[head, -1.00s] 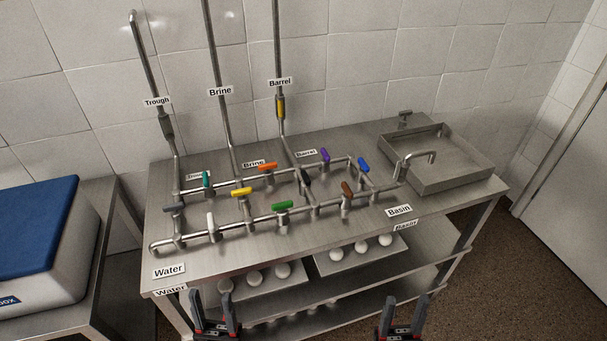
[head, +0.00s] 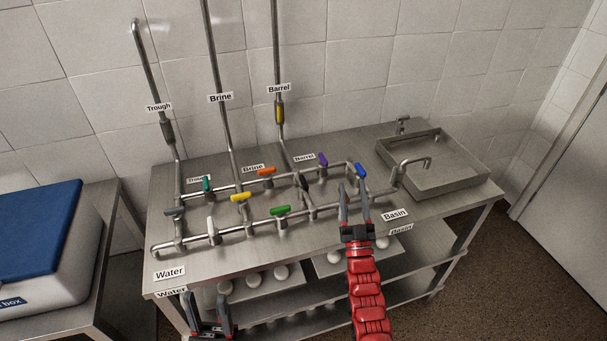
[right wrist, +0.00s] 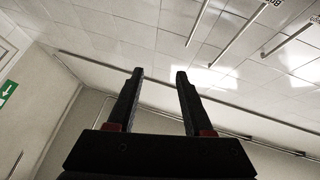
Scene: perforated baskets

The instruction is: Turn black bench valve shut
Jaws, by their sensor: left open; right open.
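The black valve (head: 303,182) is on the pipework on top of the steel bench, in the middle of the head view. Its handle runs roughly front to back. My right gripper (head: 353,192) is open and empty, over the bench's front part, to the right of the black valve and apart from it in the picture. Its open fingers also show in the right wrist view (right wrist: 159,75), with only wall and ceiling beyond them. My left gripper (head: 207,298) is open and empty, low in front of the bench's left part.
Other valves stand close by: green (head: 280,210), yellow (head: 241,197), orange (head: 266,171), purple (head: 323,159) and blue (head: 360,170). My right gripper hides the brown one. A steel basin (head: 440,180) is at the right. A blue-lidded box (head: 40,225) stands at the left.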

